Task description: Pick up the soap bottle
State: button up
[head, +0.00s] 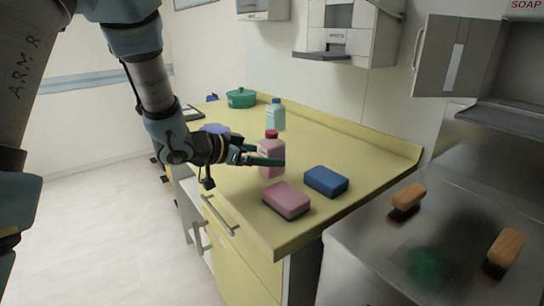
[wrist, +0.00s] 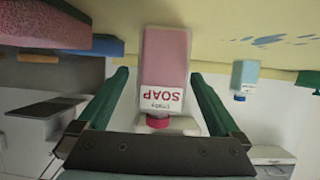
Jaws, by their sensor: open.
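The soap bottle (head: 271,158) is pink with a red cap and stands upright on the yellow counter. In the wrist view the soap bottle (wrist: 165,65) appears upside down, its white label reading SOAP. My gripper (head: 268,156) is at the bottle, reaching in from the left. In the wrist view the green fingers of my gripper (wrist: 163,88) are open, one on each side of the bottle, with a gap visible on both sides. The bottle's lower part lies between and beyond the fingertips.
A pink sponge (head: 287,199) and a blue sponge (head: 326,181) lie on the yellow counter (head: 345,147) near its front. A light blue bottle (head: 275,116) and a green pot (head: 241,97) stand farther back. Dispensers hang on the wall. A metal sink area with two brushes is at right.

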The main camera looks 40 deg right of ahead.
aim_at(281, 157)
jog(key=p+x, duration=0.1)
jog(key=x, duration=0.4)
jog(key=shift+w+d+f, duration=0.1)
jog(key=shift+d, duration=0.2)
grip_shut()
dwell(0.6)
